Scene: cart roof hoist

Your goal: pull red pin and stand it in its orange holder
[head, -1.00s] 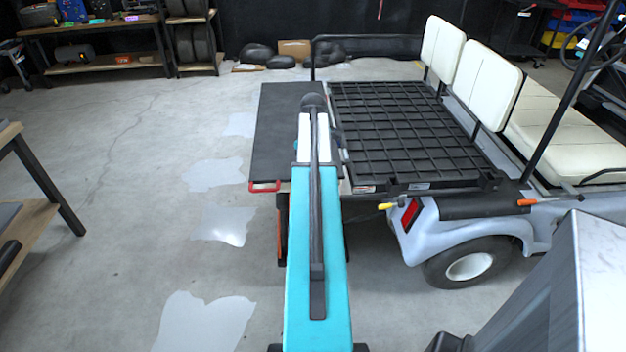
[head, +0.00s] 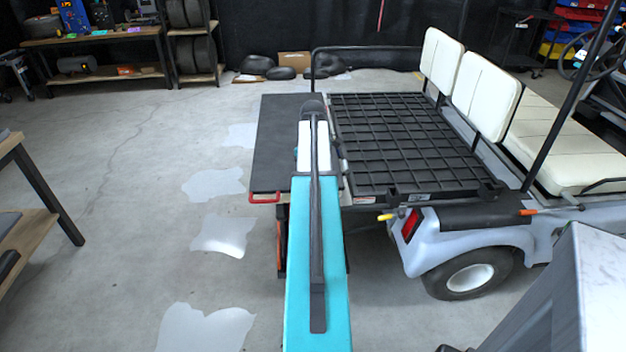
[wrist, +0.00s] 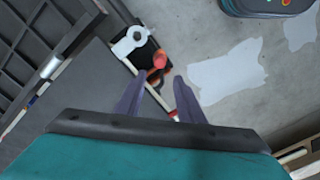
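My gripper (wrist: 159,80) shows in the wrist view with its two dark fingers apart and nothing clearly held between them. A round red knob (wrist: 160,61), probably the red pin's head, lies just beyond the fingertips. An orange part (wrist: 153,77), possibly the holder, sits beside it on a dark plate. A white ring-shaped clamp (wrist: 130,42) is to the left of the knob. In the head view my teal arm reaches over the platform's edge and hides the gripper, pin and holder.
Cream seats (head: 487,90) stand on the right. A yellow-tipped lever (head: 385,217) sticks out near the tail light. The floor on the left is clear up to a wooden bench (head: 30,235).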

